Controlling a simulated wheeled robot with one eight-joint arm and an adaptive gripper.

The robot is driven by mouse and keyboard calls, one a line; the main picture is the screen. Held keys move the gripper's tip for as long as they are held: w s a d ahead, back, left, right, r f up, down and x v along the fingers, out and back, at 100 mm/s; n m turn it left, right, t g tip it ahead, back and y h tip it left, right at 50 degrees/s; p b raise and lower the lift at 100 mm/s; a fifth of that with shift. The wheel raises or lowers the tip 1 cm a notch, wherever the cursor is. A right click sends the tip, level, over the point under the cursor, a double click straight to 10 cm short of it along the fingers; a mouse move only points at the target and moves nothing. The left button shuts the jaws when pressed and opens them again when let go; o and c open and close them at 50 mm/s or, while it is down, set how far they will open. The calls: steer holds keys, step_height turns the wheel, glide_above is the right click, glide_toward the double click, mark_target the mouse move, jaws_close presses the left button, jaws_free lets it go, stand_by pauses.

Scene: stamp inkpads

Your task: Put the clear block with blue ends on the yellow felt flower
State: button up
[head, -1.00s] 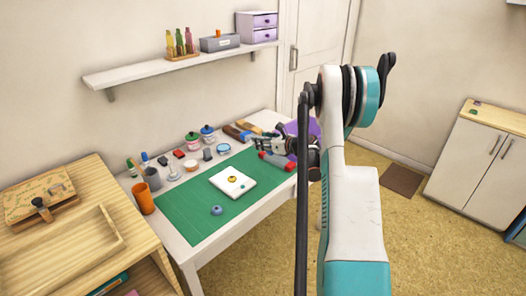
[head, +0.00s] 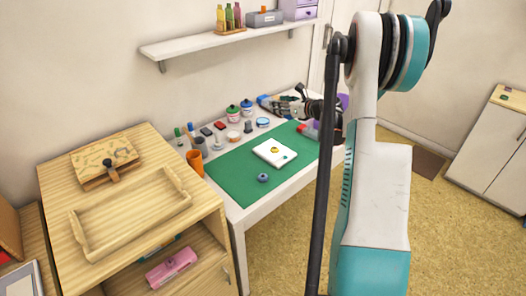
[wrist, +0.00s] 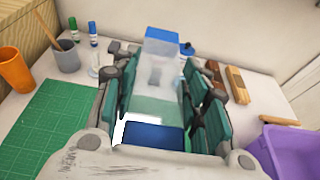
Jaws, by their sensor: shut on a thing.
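The clear block with blue ends (wrist: 160,75) is between the fingers of my gripper (wrist: 155,95) in the wrist view. One blue end is close to the palm and the other points away. My gripper is shut on it and also shows in the head view (head: 298,104), above the back right part of the table. The yellow felt flower (head: 275,150) lies on a white pad (head: 266,157) on the green mat (head: 236,183). My gripper is apart from the flower, behind it and to its right. The flower does not show in the wrist view.
Jars, pots and small stamping things line the back of the table, with an orange cup (head: 195,163) at left. A blue-grey round thing (head: 262,178) sits on the mat. A purple bin (wrist: 290,150) shows at right in the wrist view. The mat's left part is clear.

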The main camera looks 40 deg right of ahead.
step_height(320, 180, down, 20)
steer(key=b, duration=0.7)
steer(key=shift+a+r, duration=0.1)
steer(key=shift+r, duration=0.05)
steer(key=o, duration=1.3)
steer(key=shift+c, duration=0.2)
steer(key=shift+s+r, duration=0.1)
steer(key=shift+s, duration=0.3)
steer(key=p+v, duration=0.3)
steer(key=v, duration=0.8)
steer(key=shift+s, duration=0.1)
